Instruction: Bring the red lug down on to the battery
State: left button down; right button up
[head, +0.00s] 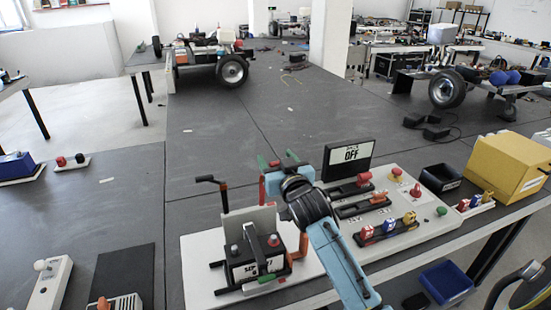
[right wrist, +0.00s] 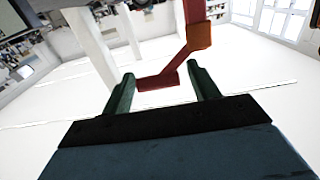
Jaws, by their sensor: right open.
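The battery (head: 247,273) is a dark box with a white label and a grey handle. It stands on the white board at the front, with small knobs on top. The red lug (right wrist: 158,81) is a bent red bar. In the right wrist view its lower end lies between my open green fingertips (right wrist: 162,88). In the head view red parts (head: 262,188) show behind the battery, beside my right gripper (head: 278,160), partly hidden by my wrist. My right gripper is open, raised above the board behind the battery. My left gripper is not in view.
A black-handled lever (head: 217,190) stands left of the battery, and an orange part (head: 299,246) is at its right. An OFF sign (head: 349,153), switches and knobs are on the board to the right. A yellow box (head: 507,163) is farther right.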

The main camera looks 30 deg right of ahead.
jog(key=shift+w+d, duration=0.15)
jog(key=shift+w, duration=0.45)
grip_shut()
